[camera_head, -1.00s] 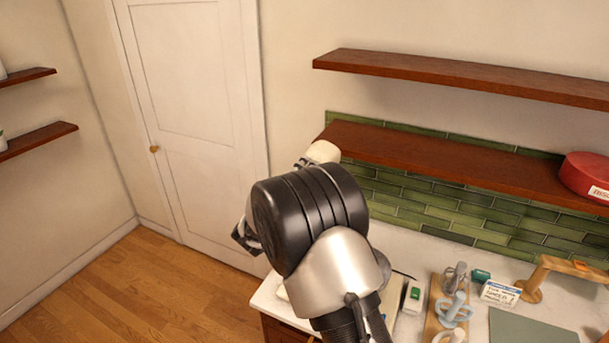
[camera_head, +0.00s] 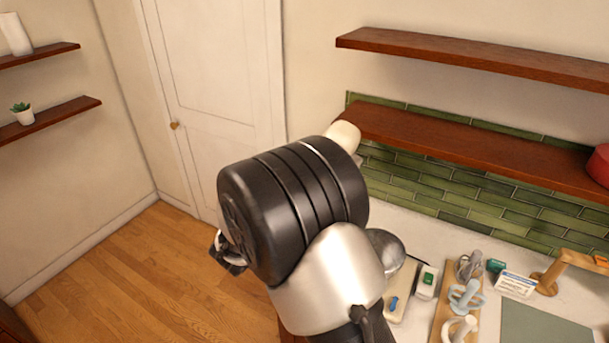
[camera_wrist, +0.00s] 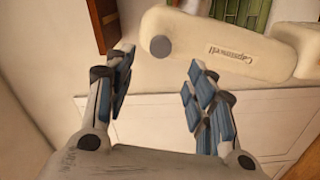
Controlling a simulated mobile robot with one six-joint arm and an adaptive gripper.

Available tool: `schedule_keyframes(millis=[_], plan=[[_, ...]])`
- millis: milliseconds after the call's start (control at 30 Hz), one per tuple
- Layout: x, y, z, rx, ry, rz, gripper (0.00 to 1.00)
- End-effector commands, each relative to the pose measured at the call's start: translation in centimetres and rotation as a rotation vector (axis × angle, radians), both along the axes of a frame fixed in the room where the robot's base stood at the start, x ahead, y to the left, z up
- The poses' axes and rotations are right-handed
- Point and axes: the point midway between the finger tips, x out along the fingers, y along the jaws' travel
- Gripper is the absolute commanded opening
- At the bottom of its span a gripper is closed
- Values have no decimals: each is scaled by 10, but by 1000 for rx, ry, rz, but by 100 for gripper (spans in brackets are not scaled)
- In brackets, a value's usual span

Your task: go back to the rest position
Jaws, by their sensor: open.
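My gripper (camera_wrist: 162,82) is open, with its two blue-padded fingers apart and nothing between them in the wrist view. In the head view only a small dark part of it (camera_head: 228,256) shows at the left of my black and silver arm links, which hide the rest. It is in the air, clear of the shelves and counter.
A counter (camera_head: 400,222) at right holds a wooden stand with mugs (camera_head: 464,297), a small label card (camera_head: 515,284), a wooden arch (camera_head: 570,262) and a green mat (camera_head: 540,328). Shelves (camera_head: 470,137) hang above. Wooden floor (camera_head: 120,270) before the door (camera_head: 215,90) is clear.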

Motion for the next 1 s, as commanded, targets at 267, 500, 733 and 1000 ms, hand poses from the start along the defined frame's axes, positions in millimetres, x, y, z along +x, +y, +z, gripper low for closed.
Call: schedule_keyframes(millis=[267, 500, 733, 1000], plan=[[6, -1, -3, 80, -12, 47, 50], [7, 10, -18, 555, -5, 325, 50], [-72, 15, -59, 977, 191, 466, 50], [-232, -27, -164, 1254, 494, 229, 50]])
